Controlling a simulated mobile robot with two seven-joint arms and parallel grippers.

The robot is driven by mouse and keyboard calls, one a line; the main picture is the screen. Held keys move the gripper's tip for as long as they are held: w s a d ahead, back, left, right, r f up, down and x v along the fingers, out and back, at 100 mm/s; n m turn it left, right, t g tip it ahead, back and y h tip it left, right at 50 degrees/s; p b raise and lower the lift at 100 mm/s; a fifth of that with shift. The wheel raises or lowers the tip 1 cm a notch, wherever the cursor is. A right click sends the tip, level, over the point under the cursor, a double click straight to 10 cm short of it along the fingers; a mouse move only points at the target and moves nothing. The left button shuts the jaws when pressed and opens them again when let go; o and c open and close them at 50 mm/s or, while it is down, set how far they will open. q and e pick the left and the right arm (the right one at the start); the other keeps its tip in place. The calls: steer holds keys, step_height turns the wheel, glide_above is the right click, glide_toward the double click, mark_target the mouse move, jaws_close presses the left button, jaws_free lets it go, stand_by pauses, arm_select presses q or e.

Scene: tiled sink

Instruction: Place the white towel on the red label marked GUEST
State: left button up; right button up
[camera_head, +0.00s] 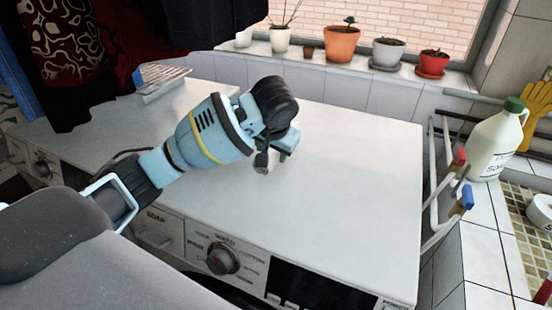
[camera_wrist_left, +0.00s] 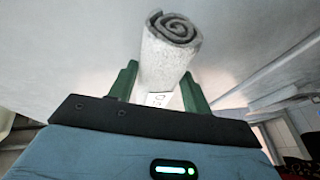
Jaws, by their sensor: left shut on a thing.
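My left gripper (camera_head: 274,156) is over the front middle of the white washing machine top, pointing down. In the left wrist view, a rolled white towel (camera_wrist_left: 170,58) with a spiral end sits between the green fingers of the left gripper (camera_wrist_left: 156,82), which is shut on it. A small pale patch with dark marks (camera_wrist_left: 158,99) shows below the towel between the fingers; I cannot read it. In the head view the towel is mostly hidden by the gripper. No red label marked GUEST can be made out. My right gripper is not in view.
The washing machine top (camera_head: 350,165) is bare around the gripper. A soap jug (camera_head: 494,140) stands on the tiles at right, beside a metal rack (camera_head: 440,185). Potted plants (camera_head: 342,43) line the windowsill. Dark clothes (camera_head: 85,50) hang at upper left.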

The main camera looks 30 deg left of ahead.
arm_select(q)
steer(key=shift+w+d, duration=0.1)
steer(key=shift+w, duration=0.1)
steer(key=shift+w+d, duration=0.15)
steer(key=shift+w, duration=0.05)
steer(key=shift+w+f, duration=0.15)
steer(key=shift+f, duration=1.65)
steer(key=shift+f, duration=0.15)
steer(key=o, duration=1)
steer(key=v, duration=1.2)
